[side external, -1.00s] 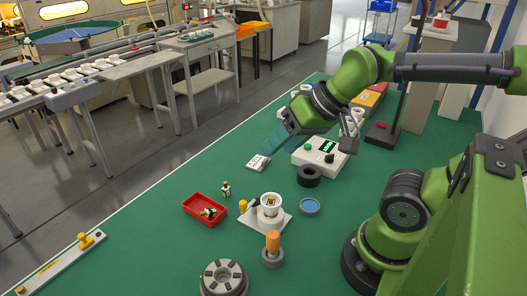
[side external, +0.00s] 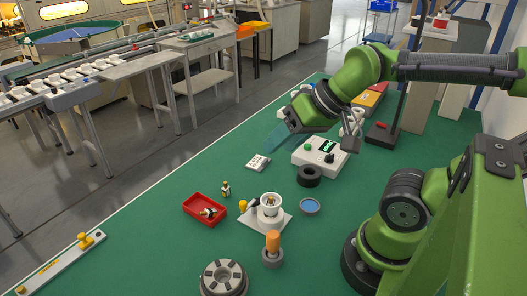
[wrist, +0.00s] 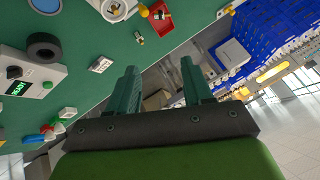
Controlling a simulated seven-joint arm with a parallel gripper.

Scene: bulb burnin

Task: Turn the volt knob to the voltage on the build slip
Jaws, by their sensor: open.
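The white tester box (side external: 320,156) stands on the green bench. Its black volt knob (side external: 329,158) is on top, beside a lit green display (side external: 328,146) and a green button (side external: 308,147).
A black ring (side external: 309,176) lies in front of the box. Bench left of the card is clear.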

